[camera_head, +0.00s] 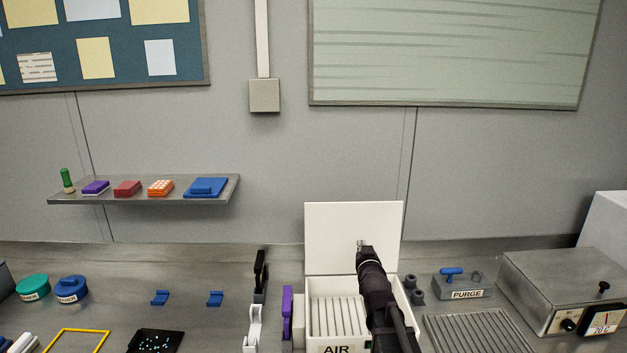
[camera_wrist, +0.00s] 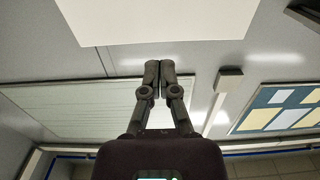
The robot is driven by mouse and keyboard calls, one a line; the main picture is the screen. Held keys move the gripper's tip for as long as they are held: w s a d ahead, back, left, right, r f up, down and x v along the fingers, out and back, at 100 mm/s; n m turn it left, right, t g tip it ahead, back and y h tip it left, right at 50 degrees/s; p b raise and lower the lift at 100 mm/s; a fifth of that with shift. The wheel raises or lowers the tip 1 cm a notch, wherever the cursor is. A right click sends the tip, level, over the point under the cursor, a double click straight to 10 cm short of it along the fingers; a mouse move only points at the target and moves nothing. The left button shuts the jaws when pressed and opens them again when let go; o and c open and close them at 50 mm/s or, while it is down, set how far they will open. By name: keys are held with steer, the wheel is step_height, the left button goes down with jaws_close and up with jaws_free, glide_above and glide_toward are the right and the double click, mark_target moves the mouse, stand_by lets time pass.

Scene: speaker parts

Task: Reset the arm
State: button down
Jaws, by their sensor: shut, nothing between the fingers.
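My gripper (camera_head: 361,244) is at the end of my black arm, which reaches up in front of a white box labelled AIR. Its tip shows against the box's raised white lid (camera_head: 330,230); I cannot tell whether it touches. In the wrist view my gripper (camera_wrist: 159,66) has its two fingers together with nothing between them. A white panel (camera_wrist: 160,20) fills the top of that view, just beyond the fingertips. My arm hides the right part of the box.
The AIR box (camera_head: 336,310) holds upright white slats. Right of it are a PURGE block (camera_head: 463,287), a ribbed plate (camera_head: 478,333) and a metal unit (camera_head: 565,285). Left are purple (camera_head: 287,314) and black (camera_head: 260,272) upright parts. A wall shelf (camera_head: 145,190) holds small blocks.

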steer(key=s+f+g, duration=0.9)
steer(key=s, duration=0.4)
steer(key=s+f+g, duration=0.8)
steer(key=s+f, duration=0.1)
steer(key=s, duration=0.5)
steer(key=shift+d+g, duration=0.2)
steer(key=shift+g, duration=0.2)
steer(key=shift+f, duration=0.1)
